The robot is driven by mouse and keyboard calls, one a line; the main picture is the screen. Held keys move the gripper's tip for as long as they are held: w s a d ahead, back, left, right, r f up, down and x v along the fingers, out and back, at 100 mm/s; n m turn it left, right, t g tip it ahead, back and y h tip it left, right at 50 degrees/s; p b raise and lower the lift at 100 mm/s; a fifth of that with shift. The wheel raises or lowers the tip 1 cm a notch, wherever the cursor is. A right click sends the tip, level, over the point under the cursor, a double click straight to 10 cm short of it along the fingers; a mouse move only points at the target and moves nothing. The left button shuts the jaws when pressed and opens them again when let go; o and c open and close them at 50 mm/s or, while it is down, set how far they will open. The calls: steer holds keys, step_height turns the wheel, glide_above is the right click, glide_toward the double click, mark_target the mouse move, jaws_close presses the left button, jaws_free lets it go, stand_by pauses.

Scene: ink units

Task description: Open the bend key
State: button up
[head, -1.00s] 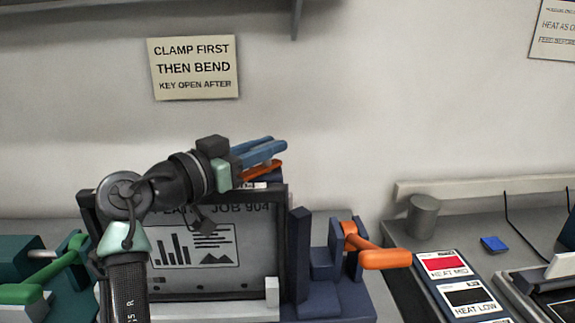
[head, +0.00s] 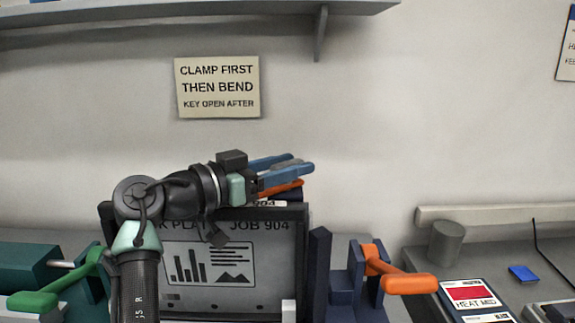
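No part in view is labelled as the bend key, so I cannot tell which one it is. An orange lever (head: 405,283) sits on a dark blue block (head: 345,285) right of the plate. A smaller orange bar (head: 283,188) shows just below my gripper, partly hidden by it. My gripper (head: 290,166) has blue fingers pointing right, above the top edge of the grey plate marked JOB 904 (head: 270,290). The fingers look close together with something grey between them; I cannot tell whether they hold anything or touch the orange bar.
A green lever (head: 38,300) on a teal block (head: 25,265) is at left. A sign (head: 218,87) on the wall reads CLAMP FIRST THEN BEND KEY OPEN AFTER. A grey cylinder (head: 446,243), a blue piece (head: 523,273) and a HEAT MID card (head: 472,296) lie right. A shelf (head: 200,12) hangs above.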

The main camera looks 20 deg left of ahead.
steer(key=b+v, duration=0.1)
steer(key=v, duration=1.2)
steer(key=shift+b, duration=0.4)
